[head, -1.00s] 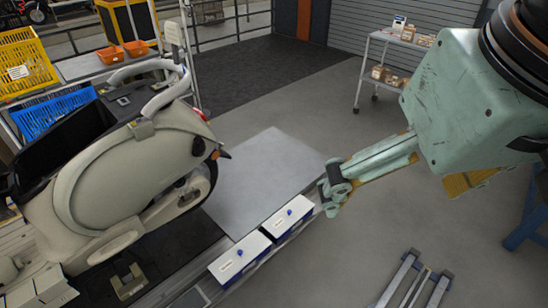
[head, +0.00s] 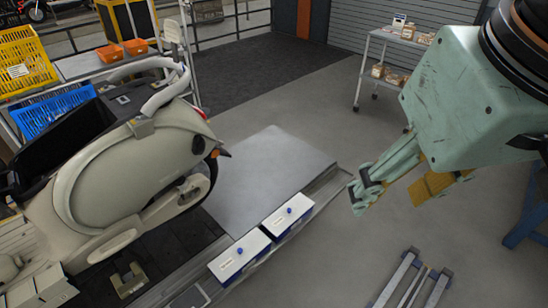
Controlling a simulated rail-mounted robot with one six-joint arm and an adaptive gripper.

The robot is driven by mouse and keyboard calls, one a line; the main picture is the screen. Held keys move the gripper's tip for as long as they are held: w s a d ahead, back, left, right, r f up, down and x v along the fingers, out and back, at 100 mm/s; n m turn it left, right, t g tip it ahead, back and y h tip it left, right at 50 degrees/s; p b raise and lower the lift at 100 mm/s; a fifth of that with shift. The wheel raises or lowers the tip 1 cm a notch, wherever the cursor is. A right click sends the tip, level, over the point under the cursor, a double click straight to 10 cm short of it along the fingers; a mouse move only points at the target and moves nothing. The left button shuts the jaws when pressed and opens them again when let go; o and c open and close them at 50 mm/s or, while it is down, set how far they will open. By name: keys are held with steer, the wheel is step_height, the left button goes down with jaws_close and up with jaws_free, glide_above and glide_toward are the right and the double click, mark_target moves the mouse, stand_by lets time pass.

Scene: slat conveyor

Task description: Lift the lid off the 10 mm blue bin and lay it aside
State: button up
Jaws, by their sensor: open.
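Two blue bins with white lids stand side by side on the ledge along the conveyor's near edge. The nearer bin has a white lid (head: 238,253) with a small blue knob, and its blue wall (head: 238,276) shows below. The farther bin has a matching white lid (head: 287,216) with a blue knob. Both lids are on. The labels are too small to read, so I cannot tell which is the 10 mm bin. My gripper (head: 357,200) is open and empty, in the air to the right of the farther bin, apart from both bins.
A cream scooter (head: 130,170) stands on the conveyor to the left. A grey plate (head: 265,170) lies bare behind the bins. A wheeled shelf cart (head: 385,70) stands at the back, and a grey metal frame (head: 412,282) lies on the floor at front right.

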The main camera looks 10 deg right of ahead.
steer(key=c, duration=0.6)
steer(key=shift+o, duration=0.2)
steer(key=shift+w, duration=0.1)
